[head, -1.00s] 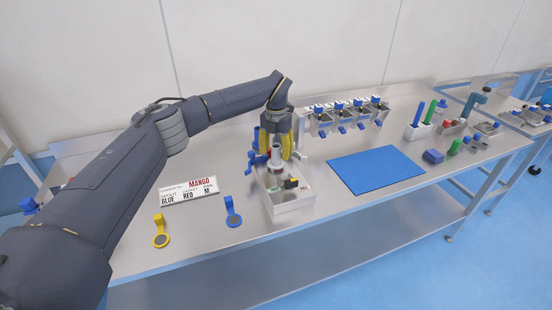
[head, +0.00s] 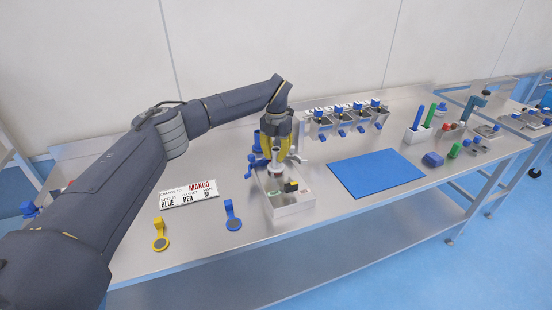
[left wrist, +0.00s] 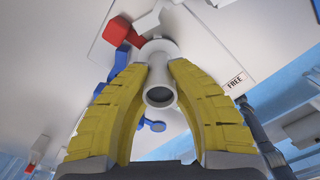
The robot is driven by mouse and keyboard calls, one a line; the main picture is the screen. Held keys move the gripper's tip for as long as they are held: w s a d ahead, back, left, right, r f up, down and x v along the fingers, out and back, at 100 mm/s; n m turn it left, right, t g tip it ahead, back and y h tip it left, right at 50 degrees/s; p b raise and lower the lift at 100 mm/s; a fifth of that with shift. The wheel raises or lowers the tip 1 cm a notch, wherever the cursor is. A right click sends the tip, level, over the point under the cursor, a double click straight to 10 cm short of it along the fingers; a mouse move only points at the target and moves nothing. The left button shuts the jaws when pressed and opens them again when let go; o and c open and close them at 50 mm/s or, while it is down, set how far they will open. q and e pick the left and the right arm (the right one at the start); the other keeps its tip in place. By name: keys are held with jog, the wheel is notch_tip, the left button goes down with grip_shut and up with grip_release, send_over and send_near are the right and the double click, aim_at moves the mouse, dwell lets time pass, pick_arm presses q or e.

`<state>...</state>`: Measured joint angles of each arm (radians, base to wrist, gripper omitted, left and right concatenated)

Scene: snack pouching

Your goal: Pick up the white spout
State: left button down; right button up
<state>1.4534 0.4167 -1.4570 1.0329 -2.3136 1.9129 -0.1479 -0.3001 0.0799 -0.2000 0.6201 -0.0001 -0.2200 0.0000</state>
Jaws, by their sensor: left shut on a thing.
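My left gripper (head: 277,157), with yellow fingers, points down over the back of the white tray (head: 293,208). It is shut on the white spout (left wrist: 160,88), which has a round flange and a hollow tube and sits between the two fingers in the left wrist view. In the head view the spout (head: 276,166) shows as a small pale piece below the fingertips; I cannot tell whether it is clear of the tray. My right gripper is in neither view.
A sign (head: 189,193) reads MANGO, spout blue, gasket red. A red piece (left wrist: 124,34) shows beside the spout.

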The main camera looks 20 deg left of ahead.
pick_arm(q)
jog(key=shift+r, duration=0.2)
notch_tip(320, 180, up, 20)
jog(key=shift+f, duration=0.2)
dwell(0.6)
